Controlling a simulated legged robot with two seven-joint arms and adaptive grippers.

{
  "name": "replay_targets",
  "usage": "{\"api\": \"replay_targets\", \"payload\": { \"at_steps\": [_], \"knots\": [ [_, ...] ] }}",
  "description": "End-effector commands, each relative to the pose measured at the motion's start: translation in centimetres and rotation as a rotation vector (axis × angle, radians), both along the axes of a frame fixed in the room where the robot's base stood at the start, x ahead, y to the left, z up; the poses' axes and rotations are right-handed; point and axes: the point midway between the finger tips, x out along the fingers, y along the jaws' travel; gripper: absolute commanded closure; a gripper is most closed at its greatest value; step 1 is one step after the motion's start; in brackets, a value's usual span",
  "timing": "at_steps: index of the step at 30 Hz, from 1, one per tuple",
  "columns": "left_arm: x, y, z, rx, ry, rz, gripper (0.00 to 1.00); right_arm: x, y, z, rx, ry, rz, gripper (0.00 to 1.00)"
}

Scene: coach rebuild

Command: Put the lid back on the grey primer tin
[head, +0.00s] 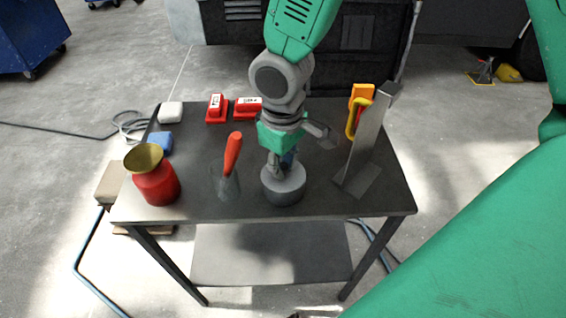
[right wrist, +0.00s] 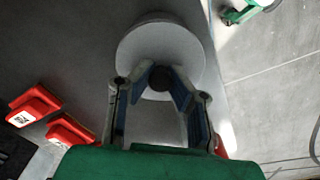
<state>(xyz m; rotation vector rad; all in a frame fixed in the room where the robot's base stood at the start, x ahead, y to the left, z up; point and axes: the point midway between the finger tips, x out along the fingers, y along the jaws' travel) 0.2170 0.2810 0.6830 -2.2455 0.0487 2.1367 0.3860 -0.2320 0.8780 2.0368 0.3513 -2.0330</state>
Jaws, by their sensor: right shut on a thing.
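The grey primer tin (head: 284,196) stands upright near the front middle of the table. A round grey lid (right wrist: 184,43) with a dark knob (right wrist: 161,77) shows in the right wrist view, over the tin. My right gripper (head: 285,161) comes down from above the tin. Its blue-padded fingers (right wrist: 160,84) are shut on the lid's knob. The lid is at the tin's top, but I cannot tell whether it touches the rim or is just above it. My left gripper is not in view.
A red tin (head: 157,188) with a brass-coloured top stands at the left. An orange-handled tool (head: 233,152) stands in a clear container just left of the grey tin. A tall metal bracket (head: 363,145) and a yellow tool (head: 361,95) are at the right. Red blocks (head: 216,108) lie behind.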

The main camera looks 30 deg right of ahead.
Motion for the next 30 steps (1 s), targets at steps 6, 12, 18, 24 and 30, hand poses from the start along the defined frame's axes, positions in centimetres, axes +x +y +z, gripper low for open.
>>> {"api": "replay_targets", "payload": {
  "at_steps": [6, 12, 18, 24, 30],
  "knots": [
    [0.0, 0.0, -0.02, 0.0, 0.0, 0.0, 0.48, 0.0, 0.01, -0.02, 0.0, 0.0, 0.0, 1.0],
    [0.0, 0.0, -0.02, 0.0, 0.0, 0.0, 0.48, 0.0, 0.0, -0.02, 0.0, 0.0, 0.0, 0.63],
    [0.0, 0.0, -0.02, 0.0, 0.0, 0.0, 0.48, -0.01, 0.0, -0.02, 0.0, 0.0, 0.0, 0.6],
    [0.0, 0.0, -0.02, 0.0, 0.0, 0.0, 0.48, -0.01, 0.0, -0.02, 0.0, 0.0, 0.0, 0.43],
    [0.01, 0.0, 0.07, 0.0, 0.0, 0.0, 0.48, -0.01, 0.0, 0.07, 0.0, 0.0, 0.0, 0.43]
  ]
}}
